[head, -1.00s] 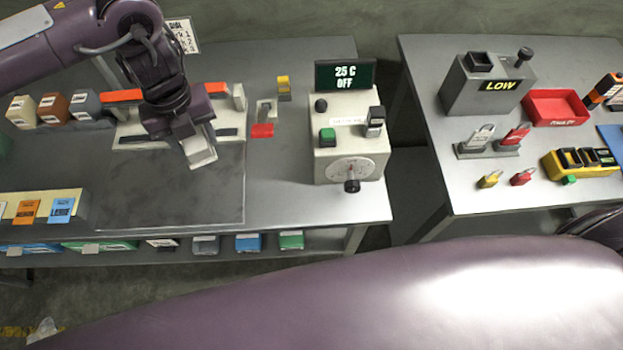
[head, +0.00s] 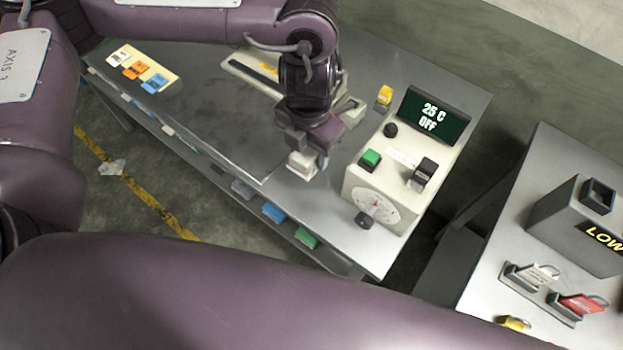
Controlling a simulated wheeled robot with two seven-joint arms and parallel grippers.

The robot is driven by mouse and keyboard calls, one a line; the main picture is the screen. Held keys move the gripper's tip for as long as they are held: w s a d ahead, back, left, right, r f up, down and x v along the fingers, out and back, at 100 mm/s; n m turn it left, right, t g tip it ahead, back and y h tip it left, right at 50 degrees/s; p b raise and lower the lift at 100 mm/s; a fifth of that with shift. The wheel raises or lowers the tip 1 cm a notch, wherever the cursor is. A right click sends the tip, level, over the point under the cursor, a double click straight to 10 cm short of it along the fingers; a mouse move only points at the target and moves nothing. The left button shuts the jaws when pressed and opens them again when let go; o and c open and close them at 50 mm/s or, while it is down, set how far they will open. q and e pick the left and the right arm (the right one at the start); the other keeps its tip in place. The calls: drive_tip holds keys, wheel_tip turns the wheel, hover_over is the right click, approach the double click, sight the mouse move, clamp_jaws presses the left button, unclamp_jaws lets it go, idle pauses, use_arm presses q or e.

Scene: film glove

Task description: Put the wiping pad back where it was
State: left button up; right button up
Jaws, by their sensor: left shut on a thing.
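My left gripper (head: 307,148) reaches in from the top and points down over the left bench. It is shut on a small whitish block, which looks like the wiping pad (head: 301,165). The pad is at the gripper's tips, over the bench strip between the dark mat (head: 220,130) and the white control box (head: 378,190). I cannot tell whether the pad touches the bench top. The gripper hides part of the bench behind it. My right gripper is not in view.
A yellow-topped item (head: 384,95) stands behind. A long pale fixture (head: 250,72) lies partly behind my arm. A second bench with a grey LOW box (head: 575,225) is at right.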

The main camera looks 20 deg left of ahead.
use_arm(q)
hover_over(311, 190)
wheel_tip(311, 190, down, 8)
drive_tip(key=shift+f, duration=0.1)
drive_tip(key=shift+f+b, duration=0.5)
drive_tip(key=shift+f, duration=1.65)
drive_tip(key=o, duration=0.9)
drive_tip(key=shift+o, duration=0.2)
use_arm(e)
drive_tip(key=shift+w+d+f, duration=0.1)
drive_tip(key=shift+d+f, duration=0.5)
